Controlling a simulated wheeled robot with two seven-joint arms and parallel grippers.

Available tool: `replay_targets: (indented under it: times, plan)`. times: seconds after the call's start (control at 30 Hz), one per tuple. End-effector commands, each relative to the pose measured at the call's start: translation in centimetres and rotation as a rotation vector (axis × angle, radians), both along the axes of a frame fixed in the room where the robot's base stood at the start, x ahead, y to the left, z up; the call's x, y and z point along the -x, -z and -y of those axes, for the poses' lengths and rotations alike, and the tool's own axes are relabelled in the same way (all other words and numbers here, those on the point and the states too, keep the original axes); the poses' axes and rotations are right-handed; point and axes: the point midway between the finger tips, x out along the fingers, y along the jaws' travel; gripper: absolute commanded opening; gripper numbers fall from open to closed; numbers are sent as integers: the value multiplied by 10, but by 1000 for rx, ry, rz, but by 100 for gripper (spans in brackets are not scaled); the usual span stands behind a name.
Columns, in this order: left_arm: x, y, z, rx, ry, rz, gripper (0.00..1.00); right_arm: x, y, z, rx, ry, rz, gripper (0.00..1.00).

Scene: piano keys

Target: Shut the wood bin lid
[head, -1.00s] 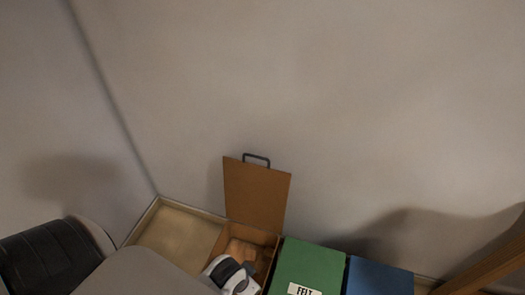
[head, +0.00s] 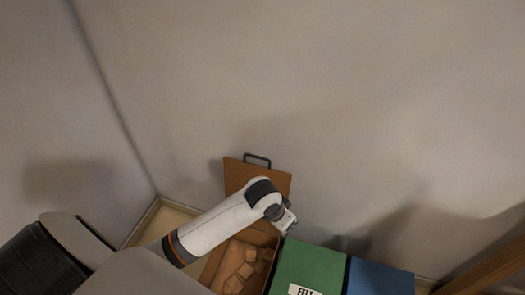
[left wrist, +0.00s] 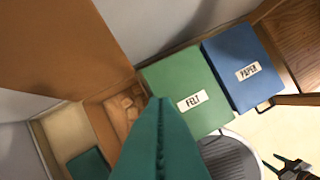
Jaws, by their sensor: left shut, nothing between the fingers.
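The wood bin (head: 268,240) is open, with several wood pieces (head: 243,266) inside. Its brown lid (head: 240,172) stands upright against the back wall, with a dark handle (head: 257,158) on its top edge. In the left wrist view the lid (left wrist: 60,50) fills the upper left. My left gripper (head: 288,222) is in front of the lid's lower right, above the bin's back right corner. In the left wrist view its teal fingers (left wrist: 159,105) are shut and empty, covering part of the bin. My right gripper (left wrist: 285,165) shows small at the lower right edge, its jaw state unclear.
A green felt bin lid (head: 305,262) and a blue paper bin lid (head: 380,279) lie closed to the right of the wood bin. A tan compartment (head: 150,222) is to its left, in the corner. A wooden piece (head: 490,262) stands at far right. The wall above is clear.

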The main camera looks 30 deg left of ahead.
Motion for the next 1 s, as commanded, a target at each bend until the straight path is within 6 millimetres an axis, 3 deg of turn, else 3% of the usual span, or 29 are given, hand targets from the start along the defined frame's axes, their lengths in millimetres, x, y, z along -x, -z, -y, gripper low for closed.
replay_targets:
  times: [0.03, 0.2, 0.4, 0.53, 0.67, 1.0]
  plan:
    - [-28, -6, -14, -20, -22, 6, 0, 0, 0, 0, 0, 0, 0, 51]
    - [-109, -38, -73, -50, -168, 1, 0, 0, 0, 0, 0, 0, 1, 51]
    - [-168, -90, -144, -47, -370, 15, 0, -1, 0, 0, 0, 0, 1, 51]
    - [-182, -110, -168, -34, -444, 22, 0, 0, 0, 0, 0, 0, 1, 51]
    - [-188, -110, -176, -29, -468, 23, 0, 0, 0, 0, 0, 1, 0, 51]
    - [-207, -55, -179, -29, -468, 21, 0, 0, 5, 0, 0, 1, 0, 51]
